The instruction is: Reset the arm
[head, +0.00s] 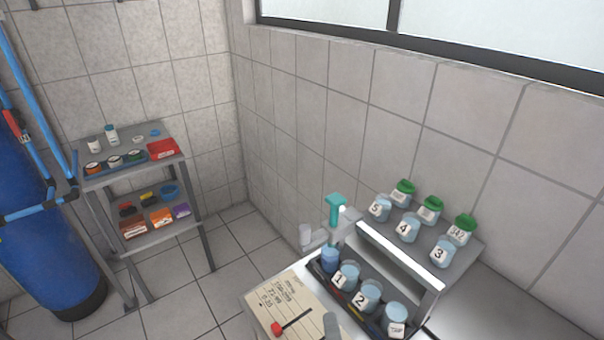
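I do not see my gripper or any clear part of my arm in the head view. Whether it is open or shut, and whether it holds anything, is hidden. A small grey rounded piece (332,326) shows at the bottom edge, beside the clipboard; I cannot tell what it is.
Numbered jars, such as jar 1 (345,277), stand on a bench at lower right. Green-lidded jars (430,209) stand on a raised shelf (455,240). A teal-handled tap (335,207) and clipboard (283,303) are nearby. A stocked rack (95,183) and blue tank (40,240) stand left. Floor between is clear.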

